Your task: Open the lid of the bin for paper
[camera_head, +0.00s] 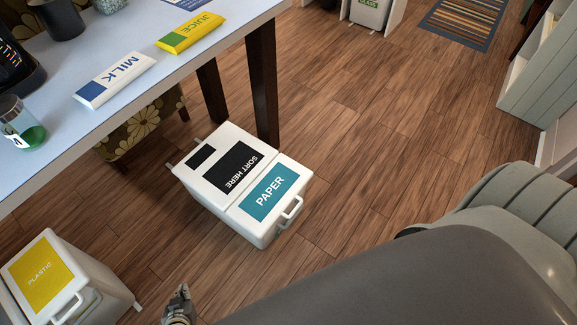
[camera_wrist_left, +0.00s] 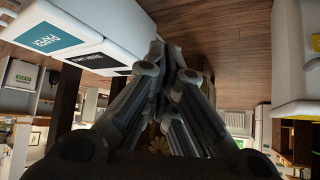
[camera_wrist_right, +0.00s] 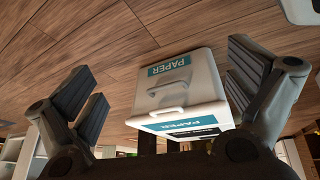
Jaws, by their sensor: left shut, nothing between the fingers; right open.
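The white paper bin (camera_head: 262,228) stands on the wood floor in the middle of the head view. Its lid, with a teal PAPER label (camera_head: 269,191) and a white handle (camera_head: 291,212), lies closed. My left gripper (camera_head: 181,292) is at the bottom edge of the head view, below the bin and apart from it. In the left wrist view its fingers (camera_wrist_left: 172,58) are together and empty. My right gripper (camera_wrist_right: 164,80) shows only in the right wrist view, open and empty. The bin's labelled front and two handles (camera_wrist_right: 166,111) appear between its fingers, some way beyond them.
A white plastic bin (camera_head: 104,294) with a yellow label stands at the lower left. A table (camera_head: 150,50) with a milk carton (camera_head: 115,80), a juice carton (camera_head: 190,33) and a jar (camera_head: 20,125) is above left. Floor to the right of the paper bin is clear.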

